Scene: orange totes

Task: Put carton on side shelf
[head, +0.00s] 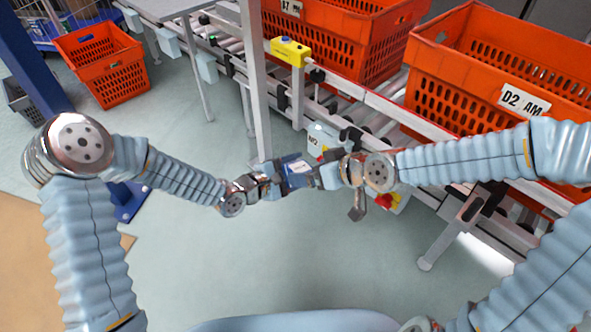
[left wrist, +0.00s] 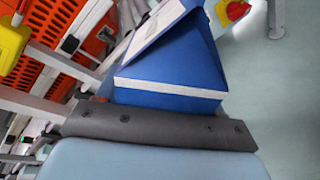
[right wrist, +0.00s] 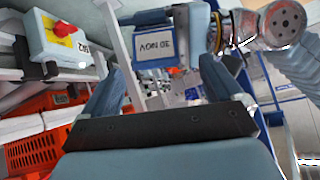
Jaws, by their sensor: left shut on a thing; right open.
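A small blue carton with a white label (head: 298,170) is in the air between my two grippers in the head view. My left gripper (head: 277,180) is shut on it. In the left wrist view the carton (left wrist: 172,70) fills the space in front of the gripper, blue with a white stripe. In the right wrist view the carton (right wrist: 158,52) shows its white label, upside down, beyond my right gripper's fingers. My right gripper (head: 325,175) is open, its fingers (right wrist: 158,95) spread, facing the carton. No side shelf is clearly identifiable.
Orange totes (head: 440,95) stand on a roller conveyor (head: 385,100) at the right. A yellow box (head: 290,50) sits on its rail, and a grey control box (head: 322,140) hangs below. Another orange tote (head: 100,65) stands at the left back. The floor (head: 260,260) in front is clear.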

